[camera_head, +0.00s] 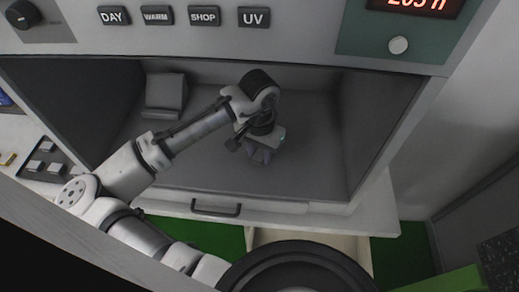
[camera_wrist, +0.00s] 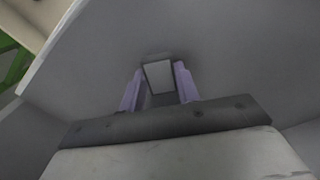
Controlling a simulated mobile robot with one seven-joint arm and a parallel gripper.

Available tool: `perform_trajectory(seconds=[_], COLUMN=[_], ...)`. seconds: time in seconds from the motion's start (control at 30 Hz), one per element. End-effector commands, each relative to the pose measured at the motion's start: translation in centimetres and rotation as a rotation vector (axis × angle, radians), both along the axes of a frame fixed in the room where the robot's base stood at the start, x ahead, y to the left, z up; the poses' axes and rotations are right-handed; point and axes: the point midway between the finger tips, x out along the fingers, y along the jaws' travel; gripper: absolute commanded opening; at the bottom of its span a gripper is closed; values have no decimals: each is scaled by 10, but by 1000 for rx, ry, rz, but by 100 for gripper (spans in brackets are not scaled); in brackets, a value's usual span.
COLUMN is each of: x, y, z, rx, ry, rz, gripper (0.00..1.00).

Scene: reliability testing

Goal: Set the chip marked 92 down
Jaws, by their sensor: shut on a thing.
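My gripper (camera_head: 258,157) is inside the grey booth, above its floor, right of the angled grey block. In the wrist view its two pale purple fingers (camera_wrist: 159,84) are shut on a small grey flat piece (camera_wrist: 159,76), taken to be the chip. No number can be read on the piece. In the head view the piece is hidden or too small to make out at the fingertips. I cannot tell whether it touches the booth floor.
An angled grey block (camera_head: 165,95) stands at the booth's back left. The booth floor (camera_head: 310,172) is otherwise bare. Side walls, and a top panel with DAY, WARM, SHOP and UV buttons (camera_head: 253,17), enclose it. A dark drawer handle (camera_head: 216,209) is below the front edge.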

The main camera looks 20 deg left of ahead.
Motion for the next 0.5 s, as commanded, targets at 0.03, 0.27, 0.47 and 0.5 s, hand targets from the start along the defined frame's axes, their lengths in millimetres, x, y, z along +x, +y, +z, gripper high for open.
perform_trajectory(seconds=[0.03, 0.27, 0.47, 0.5], x=[0, 0, 0, 0], y=[0, 0, 0, 0], z=[0, -5, -5, -5], rx=[0, 0, 0, 0], ry=[0, 0, 0, 0], rz=[0, 0, 0, 0], gripper=[10, 34, 54, 54])
